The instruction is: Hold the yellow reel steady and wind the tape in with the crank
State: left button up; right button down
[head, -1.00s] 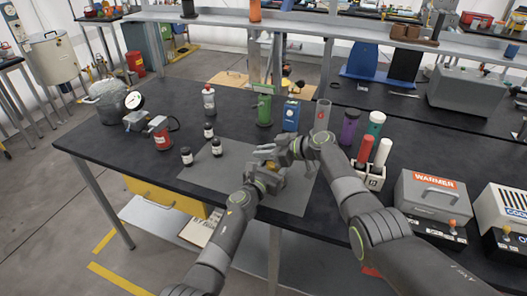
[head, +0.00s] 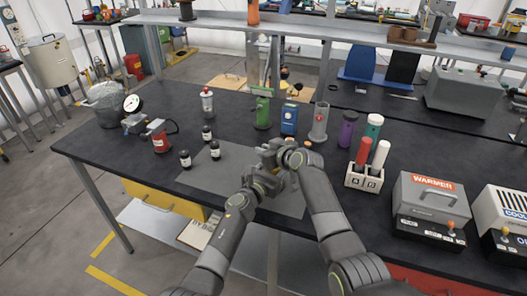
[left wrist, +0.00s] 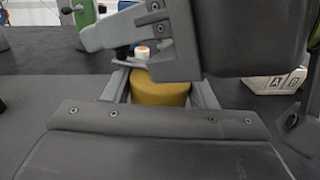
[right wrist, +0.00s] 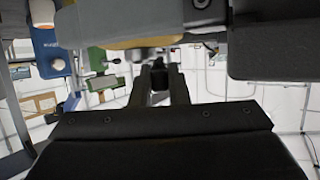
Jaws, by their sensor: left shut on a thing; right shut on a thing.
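The yellow reel (left wrist: 160,90) sits between the two fingers of my left gripper (left wrist: 160,97), which is shut on it. Its yellow edge also shows at the top of the right wrist view (right wrist: 125,43). In the head view my two grippers meet over the grey mat and hide the reel. My right gripper (right wrist: 160,85) is shut on a small dark knob, the crank handle (right wrist: 158,98), close beside the reel. Most of the crank is hidden. I cannot make out the tape in any view.
The grey mat (head: 215,180) lies under my grippers. Small dark bottles (head: 185,159) stand on its left part. Green (head: 263,110) and blue (head: 289,118) units stand behind. A white rack with tubes (head: 363,178) and the warmer box (head: 432,195) stand to the right.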

jog(key=shift+w+d+f+m+t+h, duration=0.1)
jog(key=shift+f+m+t+h, duration=0.05)
jog(key=shift+m+t+h, duration=0.35)
jog(key=shift+m+h, duration=0.3)
jog(key=c, duration=1.4)
grip_release()
jog(key=shift+w, duration=0.1)
jog(key=shift+d, duration=0.1)
jog(key=shift+v, duration=6)
